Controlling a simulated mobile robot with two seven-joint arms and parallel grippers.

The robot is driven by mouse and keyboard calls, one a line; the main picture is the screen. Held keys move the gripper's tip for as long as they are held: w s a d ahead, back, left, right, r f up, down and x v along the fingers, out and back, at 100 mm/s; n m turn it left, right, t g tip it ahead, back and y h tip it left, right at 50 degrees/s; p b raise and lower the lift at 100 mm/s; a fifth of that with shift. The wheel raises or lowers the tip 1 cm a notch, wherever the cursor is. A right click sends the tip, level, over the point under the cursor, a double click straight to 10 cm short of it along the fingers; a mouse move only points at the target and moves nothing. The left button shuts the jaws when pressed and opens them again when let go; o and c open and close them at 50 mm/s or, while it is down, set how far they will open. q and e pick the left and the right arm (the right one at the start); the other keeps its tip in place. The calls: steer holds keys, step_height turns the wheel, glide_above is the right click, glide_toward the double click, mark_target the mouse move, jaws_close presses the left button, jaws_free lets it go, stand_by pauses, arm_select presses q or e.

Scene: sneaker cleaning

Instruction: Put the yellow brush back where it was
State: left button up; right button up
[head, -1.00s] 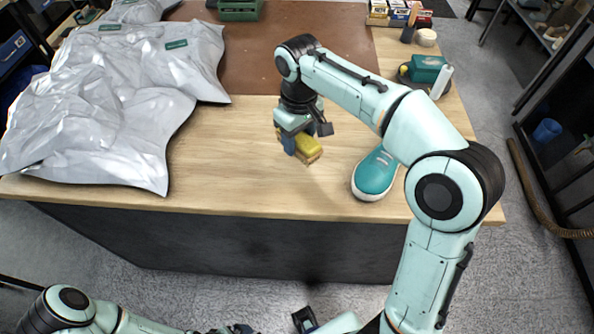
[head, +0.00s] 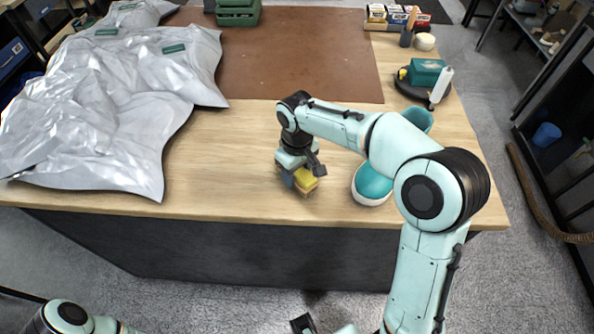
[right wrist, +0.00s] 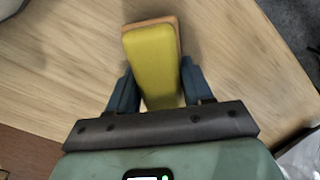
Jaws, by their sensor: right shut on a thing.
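The yellow brush (head: 306,181) is a yellow block on an orange-brown base, near the front edge of the wooden table. My right gripper (head: 297,182) is shut on it, pointing down. In the right wrist view the brush (right wrist: 153,62) lies lengthwise between the two blue fingers of my right gripper (right wrist: 160,92). It is at or just above the tabletop; I cannot tell whether it touches. A teal sneaker with a white sole (head: 372,186) stands to the right of the brush, partly hidden by my right arm.
Silver plastic bags (head: 100,110) cover the table's left side. A brown mat (head: 300,55) lies at the back, with a green crate (head: 238,12) behind. A black round tray with a teal box (head: 424,73) and a white bottle (head: 441,85) stand at the right. Bare wood (head: 215,170) is left of the brush.

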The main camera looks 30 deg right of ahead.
steer(key=shift+f, duration=0.2)
steer(key=o, duration=0.9)
arm_select(q)
steer(key=shift+f, duration=0.1)
arm_select(e)
steer(key=shift+o, duration=0.2)
arm_select(q)
steer(key=r+p, duration=0.1)
steer(key=w+r+p, duration=0.1)
steer(key=shift+w+r, duration=0.1)
steer(key=shift+r, duration=0.2)
arm_select(e)
step_height(320, 180, up, 12)
steer(key=shift+r, duration=0.25)
